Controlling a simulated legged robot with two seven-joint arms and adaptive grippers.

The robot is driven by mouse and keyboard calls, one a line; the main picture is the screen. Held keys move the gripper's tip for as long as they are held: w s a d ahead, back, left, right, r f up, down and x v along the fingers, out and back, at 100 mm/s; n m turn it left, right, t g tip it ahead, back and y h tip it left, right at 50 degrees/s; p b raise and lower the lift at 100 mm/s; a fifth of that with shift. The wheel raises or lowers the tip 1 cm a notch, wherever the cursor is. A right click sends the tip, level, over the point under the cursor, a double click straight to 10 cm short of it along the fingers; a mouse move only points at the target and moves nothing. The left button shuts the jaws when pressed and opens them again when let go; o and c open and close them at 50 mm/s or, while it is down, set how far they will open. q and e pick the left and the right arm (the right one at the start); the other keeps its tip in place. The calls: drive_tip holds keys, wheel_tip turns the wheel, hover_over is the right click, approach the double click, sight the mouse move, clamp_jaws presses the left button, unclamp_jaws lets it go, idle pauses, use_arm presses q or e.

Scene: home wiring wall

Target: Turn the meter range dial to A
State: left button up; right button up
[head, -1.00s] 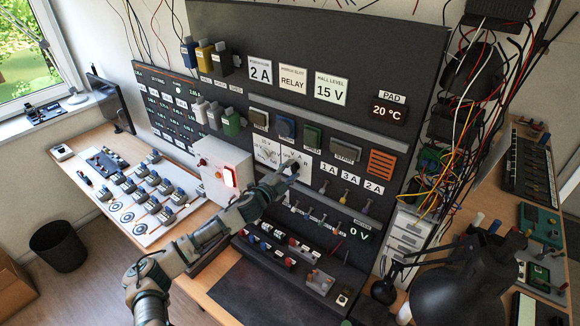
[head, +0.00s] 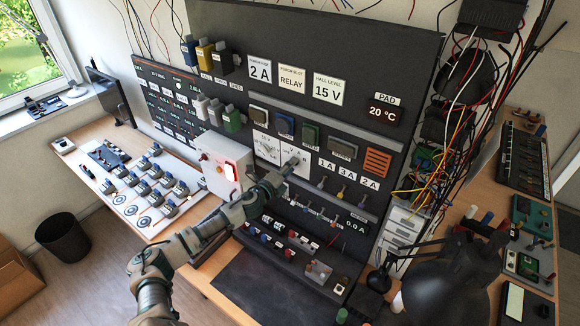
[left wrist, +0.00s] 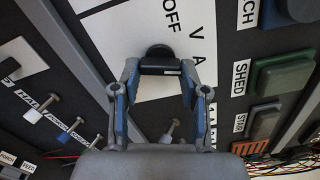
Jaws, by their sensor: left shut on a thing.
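The meter range dial is a black knob (left wrist: 158,54) on a white plate (left wrist: 115,40) lettered OFF, V and A, seen in the left wrist view. My left gripper (left wrist: 160,85) is shut on the knob, with one blue-padded finger on each side. A small light mark shows on the knob's bar, on the side toward the A. In the head view my left gripper (head: 291,164) reaches the white plate (head: 268,150) and mostly hides the dial. My right gripper is not in view.
Several small toggle levers (head: 340,193) stick out just right of and below the dial. A black desk lamp (head: 450,275) and loose wires (head: 430,175) are at the right.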

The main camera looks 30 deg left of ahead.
use_arm(q)
drive_tip(key=shift+f, duration=0.45)
drive_tip(key=o, duration=1.1)
drive_tip(key=shift+o, duration=0.2)
drive_tip(key=shift+a+r, duration=0.1)
drive_tip(key=shift+r, duration=0.05)
drive_tip(key=shift+s+a, duration=0.1)
drive_tip(key=s+a, duration=0.1)
drive_tip(key=s, duration=1)
drive_tip(key=shift+s, duration=0.35)
